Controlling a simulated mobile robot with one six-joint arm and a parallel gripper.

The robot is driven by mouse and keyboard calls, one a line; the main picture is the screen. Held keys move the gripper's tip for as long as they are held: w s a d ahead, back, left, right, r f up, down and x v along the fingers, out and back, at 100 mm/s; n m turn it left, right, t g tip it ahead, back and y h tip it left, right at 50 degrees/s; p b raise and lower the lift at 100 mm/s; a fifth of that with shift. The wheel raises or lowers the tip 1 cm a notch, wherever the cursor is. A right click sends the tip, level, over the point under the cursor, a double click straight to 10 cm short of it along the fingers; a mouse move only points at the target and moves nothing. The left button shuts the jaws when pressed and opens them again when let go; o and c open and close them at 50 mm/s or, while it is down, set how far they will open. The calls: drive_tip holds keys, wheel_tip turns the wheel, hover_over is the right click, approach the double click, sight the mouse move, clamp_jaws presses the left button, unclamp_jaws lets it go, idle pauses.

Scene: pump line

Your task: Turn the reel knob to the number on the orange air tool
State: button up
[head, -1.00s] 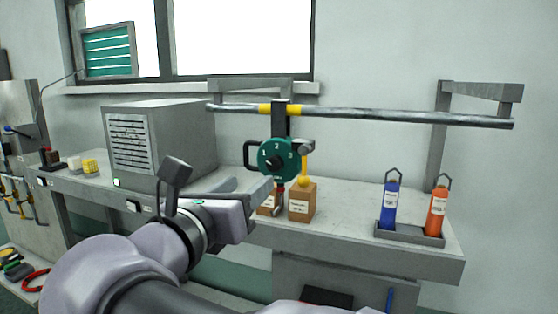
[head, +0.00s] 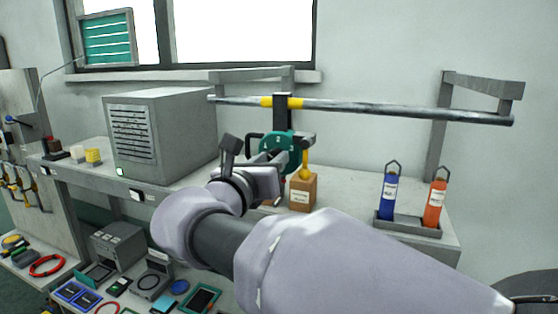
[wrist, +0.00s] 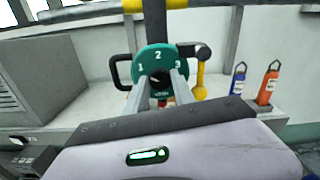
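The green reel (head: 281,143) hangs from the rail, with 1, 2 and 3 marked around its face in the wrist view (wrist: 144,60). Its dark knob (wrist: 160,78) is at the centre, partly hidden by my fingers; I cannot read where it points. My gripper (wrist: 160,82) is open, its two fingers apart on either side of the knob; contact cannot be told. In the head view my gripper (head: 279,166) is in front of the reel's lower part. The orange air tool (head: 434,205) stands upright at the right; its label is too small to read.
A blue air tool (head: 389,197) stands beside the orange one in a grey tray (head: 409,230). A yellow-ended hanging part (head: 305,171) is right of the reel, above a cardboard box (head: 303,192). A grey cabinet (head: 190,135) stands left. The rail (head: 370,111) runs overhead.

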drive_tip(key=shift+f+b, duration=0.1)
drive_tip(key=shift+b, duration=0.2)
clamp_jaws()
drive_tip(key=shift+m+b, duration=10)
drive_tip(key=shift+m, duration=1.9)
drive_tip(key=o, duration=1.1)
unclamp_jaws()
